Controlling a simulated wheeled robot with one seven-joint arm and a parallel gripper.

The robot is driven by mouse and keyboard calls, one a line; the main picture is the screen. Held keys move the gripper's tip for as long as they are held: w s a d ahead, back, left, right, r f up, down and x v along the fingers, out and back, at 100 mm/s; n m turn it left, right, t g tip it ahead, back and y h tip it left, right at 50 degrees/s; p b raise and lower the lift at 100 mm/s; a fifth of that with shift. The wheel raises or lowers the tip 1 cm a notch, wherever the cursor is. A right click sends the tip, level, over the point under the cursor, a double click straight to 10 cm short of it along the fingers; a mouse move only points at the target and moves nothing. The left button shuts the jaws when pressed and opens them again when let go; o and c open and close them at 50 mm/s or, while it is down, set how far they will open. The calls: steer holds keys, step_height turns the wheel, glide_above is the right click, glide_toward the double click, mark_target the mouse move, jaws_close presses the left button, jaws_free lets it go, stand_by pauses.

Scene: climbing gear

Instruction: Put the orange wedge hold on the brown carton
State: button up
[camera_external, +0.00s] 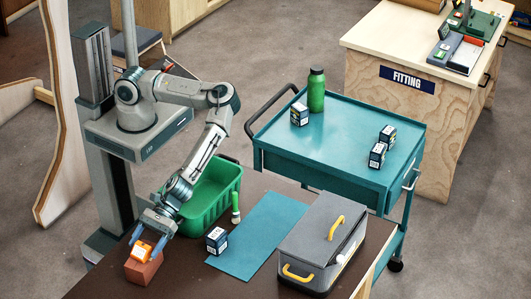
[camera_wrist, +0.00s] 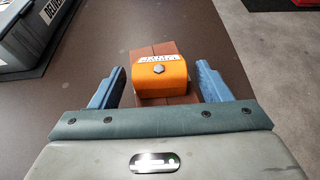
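The orange wedge hold (camera_external: 143,250) rests on top of the brown carton (camera_external: 142,271) at the front left of the dark table. In the wrist view the orange hold (camera_wrist: 159,76), with a bolt and a white marked strip, sits on the reddish-brown carton (camera_wrist: 154,49). My gripper (camera_external: 150,237) is down around the hold. In the wrist view the blue fingers of my gripper (camera_wrist: 159,86) stand apart on either side, with a gap between each finger and the hold. The gripper is open.
A green bin (camera_external: 213,190), a green tube (camera_external: 235,208), a small dark box (camera_external: 216,240), a teal mat (camera_external: 258,235) and a grey case (camera_external: 325,235) stand right of the carton. A teal cart (camera_external: 340,130) stands behind. A grey lettered container (camera_wrist: 30,35) shows in the wrist view.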

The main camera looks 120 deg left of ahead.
steer(key=shift+r, duration=0.1)
steer(key=shift+a+r, duration=0.1)
steer(key=shift+a, duration=0.05)
steer(key=b+v, duration=0.2)
steer(key=v, duration=0.9)
steer(key=shift+a+r, duration=0.15)
steer(key=shift+a, duration=0.2)
